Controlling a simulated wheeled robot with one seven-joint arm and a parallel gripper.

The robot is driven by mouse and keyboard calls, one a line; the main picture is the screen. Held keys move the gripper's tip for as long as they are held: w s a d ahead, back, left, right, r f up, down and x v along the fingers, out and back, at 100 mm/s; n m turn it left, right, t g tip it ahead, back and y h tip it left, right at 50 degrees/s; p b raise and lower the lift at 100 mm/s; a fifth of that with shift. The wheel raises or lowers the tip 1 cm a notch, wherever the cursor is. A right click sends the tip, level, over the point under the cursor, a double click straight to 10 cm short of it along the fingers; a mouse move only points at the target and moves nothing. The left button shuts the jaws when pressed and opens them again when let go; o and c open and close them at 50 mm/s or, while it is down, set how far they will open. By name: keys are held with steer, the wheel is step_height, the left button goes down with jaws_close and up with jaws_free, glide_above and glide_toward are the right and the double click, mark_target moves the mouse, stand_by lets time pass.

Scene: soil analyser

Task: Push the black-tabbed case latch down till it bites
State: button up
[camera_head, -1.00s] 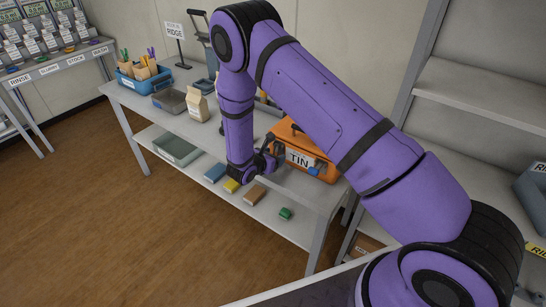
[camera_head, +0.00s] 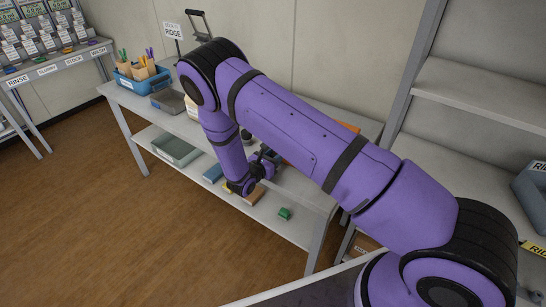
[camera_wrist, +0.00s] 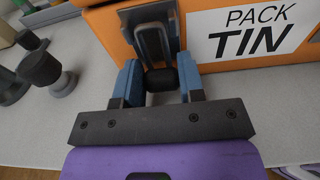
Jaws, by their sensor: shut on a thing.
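The orange case (camera_wrist: 112,35) fills the top of the wrist view, its front face carrying a white "PACK TIN" label (camera_wrist: 248,32). In the head view my arm hides most of the case (camera_head: 349,127). The case latch (camera_wrist: 150,40) is a dark plate and loop on the front face, left of the label. Its black tab (camera_wrist: 162,79) sits at the lower end. My gripper (camera_wrist: 160,82) is shut on the tab, with a blue finger on each side. Whether the latch has bitten cannot be told. In the head view my gripper is largely hidden by the arm.
Dark knobbed items (camera_wrist: 45,70) stand left of the case on the grey bench top (camera_wrist: 285,110). A blue tub (camera_head: 140,82), a grey tray (camera_head: 168,101) and a sign (camera_head: 173,31) are further left. Small coloured blocks lie on the lower shelf (camera_head: 270,228).

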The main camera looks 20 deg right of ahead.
steer(key=o, duration=0.9)
steer(key=shift+o, duration=0.2)
steer(key=v, duration=1)
steer(key=shift+s+a, duration=0.25)
